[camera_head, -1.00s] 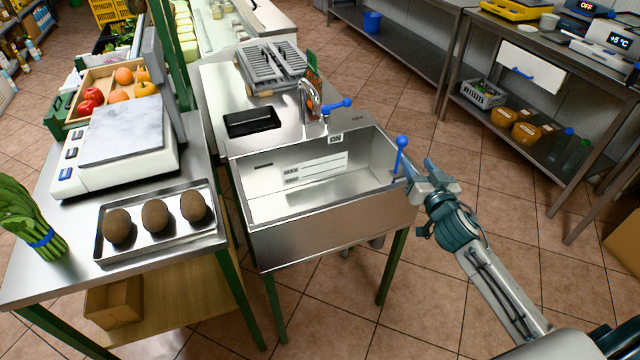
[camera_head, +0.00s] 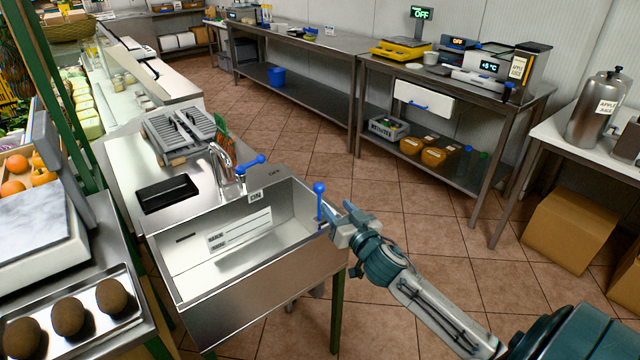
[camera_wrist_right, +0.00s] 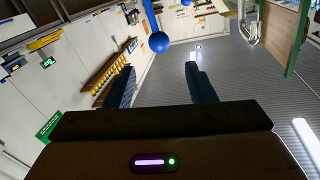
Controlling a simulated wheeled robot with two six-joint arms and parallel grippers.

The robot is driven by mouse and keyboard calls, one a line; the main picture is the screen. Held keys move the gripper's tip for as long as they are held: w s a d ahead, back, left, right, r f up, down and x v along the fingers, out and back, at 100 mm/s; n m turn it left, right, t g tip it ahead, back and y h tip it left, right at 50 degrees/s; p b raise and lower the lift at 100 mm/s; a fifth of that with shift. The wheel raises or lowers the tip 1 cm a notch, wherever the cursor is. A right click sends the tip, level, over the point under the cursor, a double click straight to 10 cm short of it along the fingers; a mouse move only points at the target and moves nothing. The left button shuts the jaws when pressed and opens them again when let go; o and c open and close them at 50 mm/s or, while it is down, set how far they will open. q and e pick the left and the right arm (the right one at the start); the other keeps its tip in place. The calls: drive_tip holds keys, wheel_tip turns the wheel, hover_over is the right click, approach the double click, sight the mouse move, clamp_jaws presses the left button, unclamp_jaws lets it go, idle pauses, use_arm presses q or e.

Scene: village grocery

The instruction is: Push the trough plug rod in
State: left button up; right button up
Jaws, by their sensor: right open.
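The trough plug rod (camera_head: 320,206) is a thin upright blue rod with a round blue knob on top. It stands at the right end of the steel trough (camera_head: 262,294), its knob above the rim. My right gripper (camera_head: 339,213) is open and empty just right of the rod, fingers pointing toward it, a little lower than the knob. In the right wrist view the blue knob (camera_wrist_right: 159,42) shows beyond the gap between the two dark fingers (camera_wrist_right: 160,78), apart from them. The rod's lower end is hidden. My left gripper is not in view.
A tap (camera_head: 224,165) with a blue lever stands at the trough's back rim, near ON and OFF labels. A black tray (camera_head: 167,194) lies on the drainboard left of it. A steel tray of brown round items (camera_head: 68,316) is at lower left. Open tiled floor lies right of the trough.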

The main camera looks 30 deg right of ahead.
sight(316, 184)
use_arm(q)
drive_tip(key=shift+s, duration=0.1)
use_arm(e)
drive_tip(key=shift+o, duration=0.2)
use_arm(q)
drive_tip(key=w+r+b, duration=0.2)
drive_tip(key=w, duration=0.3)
use_arm(e)
drive_tip(key=w, duration=0.3)
drive_tip(key=shift+w+d+f, duration=0.1)
drive_tip(key=shift+d+f, duration=0.1)
drive_tip(key=w+p, duration=0.1)
drive_tip(key=w, duration=0.4)
drive_tip(key=w+d+p, duration=0.1)
drive_tip(key=w, duration=0.2)
drive_tip(key=shift+p, duration=0.35)
drive_tip(key=shift+w+f, duration=0.1)
drive_tip(key=shift+w, duration=0.65)
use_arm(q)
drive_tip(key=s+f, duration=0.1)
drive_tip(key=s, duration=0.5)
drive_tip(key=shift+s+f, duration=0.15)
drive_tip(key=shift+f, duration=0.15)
